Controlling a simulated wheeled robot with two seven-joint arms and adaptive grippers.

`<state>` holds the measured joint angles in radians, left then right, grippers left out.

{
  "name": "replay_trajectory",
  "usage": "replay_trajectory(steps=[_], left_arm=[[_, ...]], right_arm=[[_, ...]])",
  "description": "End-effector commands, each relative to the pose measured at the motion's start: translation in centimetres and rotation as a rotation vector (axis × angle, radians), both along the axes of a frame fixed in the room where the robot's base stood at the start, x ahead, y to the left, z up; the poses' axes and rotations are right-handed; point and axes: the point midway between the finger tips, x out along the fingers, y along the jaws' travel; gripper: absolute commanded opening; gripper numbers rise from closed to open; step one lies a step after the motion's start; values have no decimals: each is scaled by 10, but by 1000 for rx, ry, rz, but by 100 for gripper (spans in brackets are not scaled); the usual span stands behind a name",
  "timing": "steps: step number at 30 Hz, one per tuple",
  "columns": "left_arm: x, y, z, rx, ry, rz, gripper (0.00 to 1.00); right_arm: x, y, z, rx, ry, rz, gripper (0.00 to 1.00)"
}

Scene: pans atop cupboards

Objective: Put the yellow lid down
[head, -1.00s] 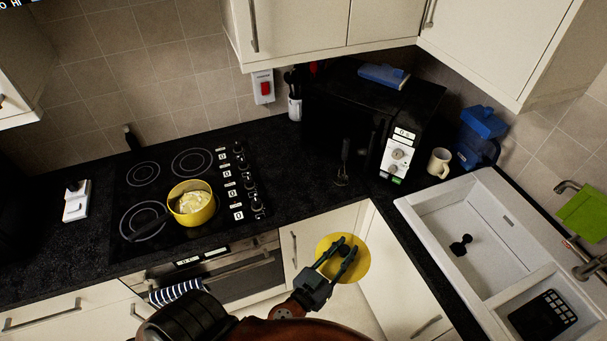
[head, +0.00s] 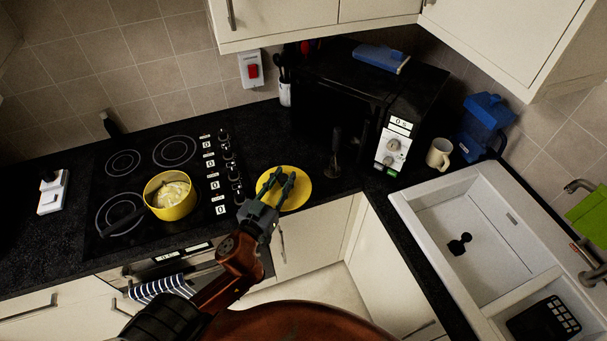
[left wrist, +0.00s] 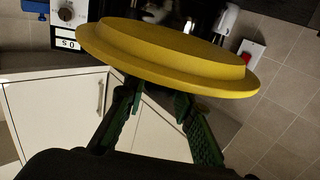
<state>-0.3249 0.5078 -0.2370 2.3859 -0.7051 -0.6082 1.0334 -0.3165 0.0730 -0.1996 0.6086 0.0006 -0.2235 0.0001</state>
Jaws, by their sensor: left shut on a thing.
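The round yellow lid (head: 300,193) shows in the head view over the dark worktop's front strip, between the hob knobs and the microwave. My left gripper (head: 279,181) is shut on it, its two fingers reaching across the lid's middle. The left wrist view shows the lid (left wrist: 165,58) tilted just beyond the fingertips (left wrist: 153,94); the part gripped is hidden. I cannot tell whether the lid touches the worktop. A yellow pan (head: 170,207) with pale food inside stands uncovered on the hob. My right gripper is not in view.
The black hob (head: 140,168) has a row of knobs on its right side. The black microwave (head: 345,100) stands behind and right of the lid, with a dark utensil (head: 334,155) before it. A mug (head: 438,154) and white sink (head: 445,225) are further right. Worktop behind the lid is clear.

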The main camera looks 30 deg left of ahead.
Motion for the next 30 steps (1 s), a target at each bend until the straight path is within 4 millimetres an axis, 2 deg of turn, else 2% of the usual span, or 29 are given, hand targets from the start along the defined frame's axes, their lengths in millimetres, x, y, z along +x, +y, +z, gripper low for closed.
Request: replay_trajectory(steps=[5, 9, 12, 14, 15, 18, 21, 28, 30], left_arm=[[26, 7, -8, 4, -3, -2, 0], [59, 12, -23, 4, -2, -5, 0], [82, 16, -33, 5, -3, -5, 0], [96, 20, -40, 4, -2, -4, 0], [101, 21, -52, 2, 1, -3, 0], [115, 24, -71, 1, 1, -3, 0], [126, 25, -83, 1, 0, -4, 0], [137, 27, -96, 1, -2, -5, 0], [139, 28, -108, 2, 1, -4, 0]], right_arm=[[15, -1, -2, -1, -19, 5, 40], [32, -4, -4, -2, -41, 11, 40], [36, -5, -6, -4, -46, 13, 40], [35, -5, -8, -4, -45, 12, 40], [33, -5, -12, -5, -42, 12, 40], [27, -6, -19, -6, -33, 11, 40], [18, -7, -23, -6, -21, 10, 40], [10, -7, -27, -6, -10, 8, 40], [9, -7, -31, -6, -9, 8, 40]])
